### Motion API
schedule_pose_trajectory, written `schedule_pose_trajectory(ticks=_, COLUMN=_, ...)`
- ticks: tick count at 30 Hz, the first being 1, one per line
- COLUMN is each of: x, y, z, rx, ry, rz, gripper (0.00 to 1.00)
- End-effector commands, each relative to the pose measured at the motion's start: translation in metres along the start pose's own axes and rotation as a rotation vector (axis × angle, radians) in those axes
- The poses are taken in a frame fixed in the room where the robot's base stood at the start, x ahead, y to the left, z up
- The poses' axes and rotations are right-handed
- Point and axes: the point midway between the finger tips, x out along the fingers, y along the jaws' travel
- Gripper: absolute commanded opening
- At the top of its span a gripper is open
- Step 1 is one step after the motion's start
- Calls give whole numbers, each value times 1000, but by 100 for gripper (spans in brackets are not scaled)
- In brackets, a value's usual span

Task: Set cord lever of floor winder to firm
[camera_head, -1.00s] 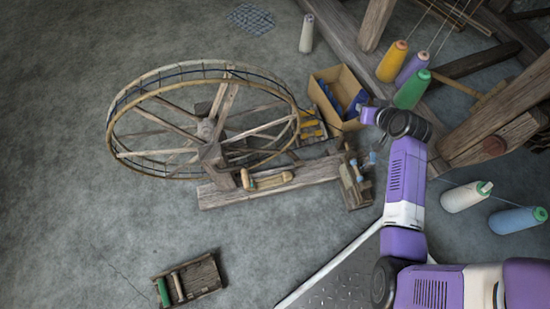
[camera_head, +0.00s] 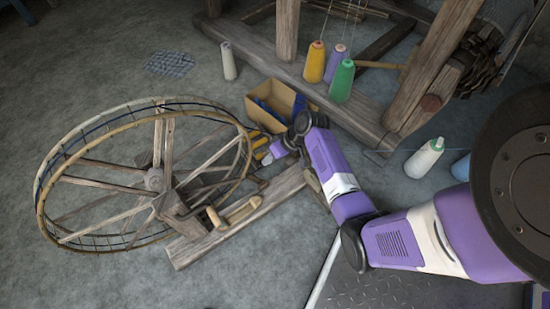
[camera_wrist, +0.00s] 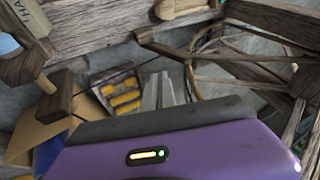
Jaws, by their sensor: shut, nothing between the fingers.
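The floor winder is a large spoked wooden wheel (camera_head: 155,180) on a plank base (camera_head: 205,245) at the left of the head view. A pale wooden handle (camera_head: 240,209) lies along the base; it also shows at the top of the wrist view (camera_wrist: 178,8). I cannot tell for sure which part is the cord lever. A dark wooden piece (camera_wrist: 55,98) with a thin cord stands at the left of the wrist view, below a lettered wooden part (camera_wrist: 30,16). My gripper (camera_wrist: 160,78) is shut and empty, over the base's far end; my arm hides much of that end.
An open cardboard box (camera_head: 285,98) with blue items stands behind my gripper. Yellow pieces in a tray (camera_wrist: 122,97) lie close by. Yellow, purple and green cones (camera_head: 341,82) stand by the loom frame (camera_head: 425,75).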

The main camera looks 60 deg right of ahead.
Motion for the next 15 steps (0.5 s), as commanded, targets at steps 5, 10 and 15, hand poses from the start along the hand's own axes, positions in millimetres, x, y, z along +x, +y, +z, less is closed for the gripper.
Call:
schedule_pose_trajectory(ticks=5, x=30, y=-9, z=4, rx=-2, ry=0, rz=0, gripper=0)
schedule_pose_trajectory(ticks=10, x=41, y=-22, z=5, rx=-1, ry=1, rz=1, gripper=0)
schedule_pose_trajectory(ticks=15, x=44, y=-28, z=6, rx=1, ry=1, rz=1, gripper=0)
